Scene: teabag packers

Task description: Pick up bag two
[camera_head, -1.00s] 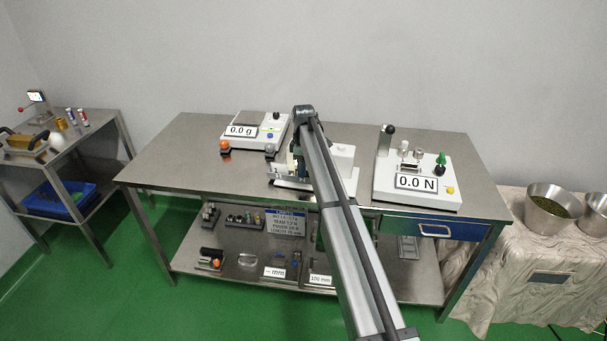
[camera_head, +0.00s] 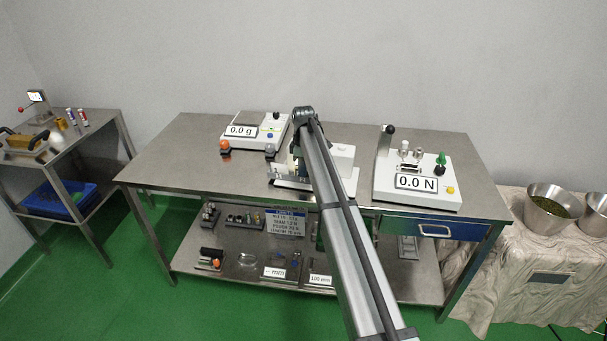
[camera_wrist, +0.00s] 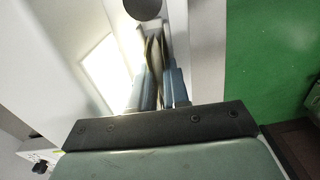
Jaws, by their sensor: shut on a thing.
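In the wrist view my gripper (camera_wrist: 161,90) has its two blue-grey fingers close together on a thin brownish bag (camera_wrist: 154,52). The bag stands edge-on between the fingers. I cannot read a number on it, so I cannot tell whether it is bag two. In the head view my own arm hides most of the gripper and the bag. The gripper end is at the white machine (camera_head: 342,158) in the middle of the steel table.
A scale (camera_head: 250,134) reading 0.0 g stands left of the white machine. A force tester (camera_head: 418,186) reading 0.0 N stands to the right. The table's left part (camera_head: 180,165) is clear. A side table (camera_head: 105,130) is at far left, metal bowls (camera_head: 549,208) at far right.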

